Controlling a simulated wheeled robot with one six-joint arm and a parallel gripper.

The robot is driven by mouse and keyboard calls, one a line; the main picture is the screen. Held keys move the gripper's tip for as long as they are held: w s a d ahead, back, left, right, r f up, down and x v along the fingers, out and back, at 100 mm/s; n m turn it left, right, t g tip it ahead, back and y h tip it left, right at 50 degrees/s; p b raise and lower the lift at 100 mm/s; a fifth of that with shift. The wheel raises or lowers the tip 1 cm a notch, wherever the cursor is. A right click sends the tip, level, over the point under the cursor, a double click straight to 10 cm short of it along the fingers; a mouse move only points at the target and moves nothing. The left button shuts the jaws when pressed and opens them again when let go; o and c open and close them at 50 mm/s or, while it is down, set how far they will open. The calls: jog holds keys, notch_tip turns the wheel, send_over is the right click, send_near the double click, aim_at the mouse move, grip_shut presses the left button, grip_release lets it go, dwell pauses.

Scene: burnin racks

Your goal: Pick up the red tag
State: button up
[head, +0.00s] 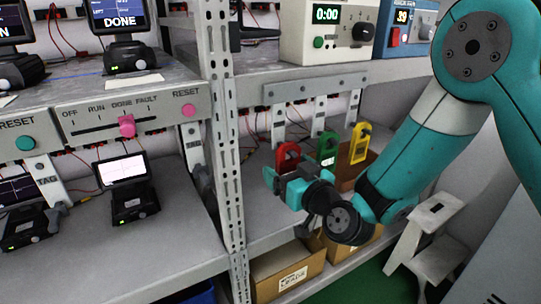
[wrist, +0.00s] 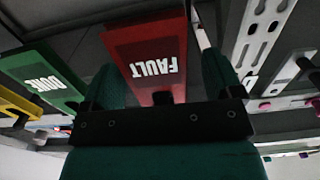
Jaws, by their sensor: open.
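The red tag (head: 286,157) hangs leftmost in a row of tags under the right-hand shelf. In the wrist view the red tag (wrist: 150,58) shows large, with "FAULT" on it upside down. My gripper (head: 283,180) is just below and in front of the red tag in the head view. In the wrist view my gripper (wrist: 160,85) has its two teal fingers apart, with the red tag's lower part between or just beyond them. I cannot tell whether a finger touches it. Nothing is held.
A green tag (head: 327,149) marked "DONE" and a yellow tag (head: 360,143) hang to the right of the red one. A perforated metal upright (head: 222,120) stands close on the left. Cardboard boxes (head: 288,270) sit below, and a white step stool (head: 428,240) stands at right.

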jog(key=shift+w+d, duration=0.2)
jog(key=shift+w, duration=0.35)
jog(key=shift+s+a, duration=0.1)
jog(key=shift+a, duration=0.1)
jog(key=shift+c, duration=0.2)
jog(key=shift+a, duration=0.15)
jog(key=c, duration=1)
jog(key=shift+o, duration=0.2)
jog(key=shift+r, duration=0.2)
